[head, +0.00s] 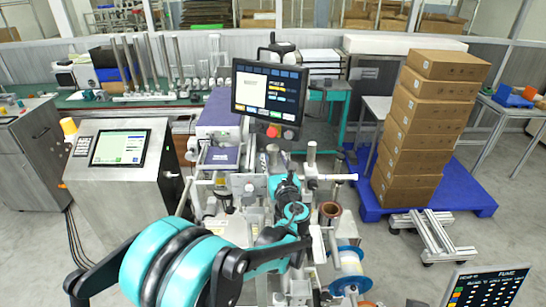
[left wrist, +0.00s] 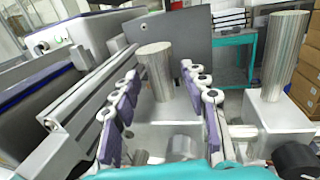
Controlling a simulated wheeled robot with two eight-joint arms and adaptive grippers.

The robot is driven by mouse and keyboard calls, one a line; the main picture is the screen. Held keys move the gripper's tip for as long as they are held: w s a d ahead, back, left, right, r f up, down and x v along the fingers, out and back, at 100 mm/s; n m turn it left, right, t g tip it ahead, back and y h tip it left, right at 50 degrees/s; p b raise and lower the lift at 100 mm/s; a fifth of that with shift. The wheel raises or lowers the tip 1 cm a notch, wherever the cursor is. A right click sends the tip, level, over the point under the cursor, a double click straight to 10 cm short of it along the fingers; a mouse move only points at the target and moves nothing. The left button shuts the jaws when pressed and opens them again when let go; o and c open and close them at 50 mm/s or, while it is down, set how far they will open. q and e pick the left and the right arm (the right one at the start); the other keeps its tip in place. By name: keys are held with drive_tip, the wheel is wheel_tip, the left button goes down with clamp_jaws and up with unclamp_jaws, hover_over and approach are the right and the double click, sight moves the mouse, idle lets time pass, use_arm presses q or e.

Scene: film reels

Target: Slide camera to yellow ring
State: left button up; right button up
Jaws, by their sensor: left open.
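My left gripper (head: 286,180) reaches over the middle of the machine in the head view, its arm coming in from the lower left. In the left wrist view my left gripper (left wrist: 162,95) is open, with its two purple-padded fingers spread apart. A ribbed metal cylinder (left wrist: 156,68) shows between the fingers; I cannot tell whether it is within their reach. No contact with it is visible. I cannot clearly pick out the camera or the yellow ring in either view; the gripper and arm cover part of the machine. My right gripper is not in view.
A monitor (head: 269,93) stands behind the machine. A long metal rail (left wrist: 75,115) lies left of the fingers, and a taller cylinder (left wrist: 287,48) stands on a block to the right. Stacked cardboard boxes (head: 420,125) stand on a blue pallet (head: 466,200). A white-and-blue reel (head: 350,268) sits at front right.

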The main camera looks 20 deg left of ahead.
use_arm(q)
drive_tip(key=v, duration=0.9)
drive_tip(key=shift+s+d, duration=0.2)
drive_tip(key=shift+s, duration=0.15)
